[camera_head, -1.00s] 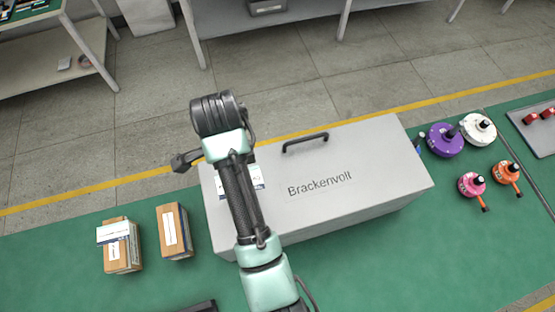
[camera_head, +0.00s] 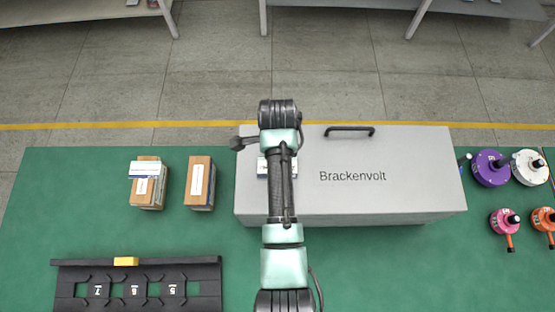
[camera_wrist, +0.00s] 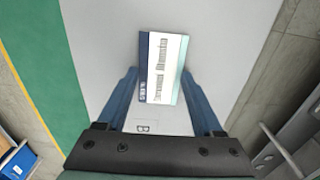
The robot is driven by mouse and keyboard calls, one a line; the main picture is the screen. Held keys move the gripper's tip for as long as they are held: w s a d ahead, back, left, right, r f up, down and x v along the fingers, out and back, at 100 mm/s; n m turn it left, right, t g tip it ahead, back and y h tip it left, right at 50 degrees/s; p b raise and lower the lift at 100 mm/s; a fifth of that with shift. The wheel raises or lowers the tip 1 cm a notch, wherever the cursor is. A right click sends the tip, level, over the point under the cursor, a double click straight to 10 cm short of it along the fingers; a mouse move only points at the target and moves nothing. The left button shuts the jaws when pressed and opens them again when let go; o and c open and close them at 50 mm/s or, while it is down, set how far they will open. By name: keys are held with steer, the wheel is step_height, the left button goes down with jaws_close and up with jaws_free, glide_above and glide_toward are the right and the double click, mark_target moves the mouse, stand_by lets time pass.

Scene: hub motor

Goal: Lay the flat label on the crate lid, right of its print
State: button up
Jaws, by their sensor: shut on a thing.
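The crate (camera_head: 420,150) is a long grey box with a flat lid and a black handle (camera_head: 349,130). Its dark print, "Brackenvolt" (camera_head: 352,176), is right of my arm in the head view. In the wrist view, the white and blue label (camera_wrist: 163,68) is between the fingers of my gripper (camera_wrist: 160,74), which is shut on it. The label is over the lid; any gap below it is unclear. A letter of the print (camera_wrist: 143,127) shows near the palm. In the head view, part of the label (camera_head: 262,166) shows left of my arm, which hides the fingers.
Two cardboard boxes (camera_head: 147,190) (camera_head: 200,185) stand left of the crate. A black rack (camera_head: 137,285) lies front left. The lid right of the print is bare.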

steer(key=shift+f, duration=0.2)
steer(key=o, duration=1.3)
steer(key=shift+r, duration=0.15)
step_height(320, 180, up, 12)
steer(key=shift+r+p, duration=0.1)
steer(key=shift+p, duration=0.9)
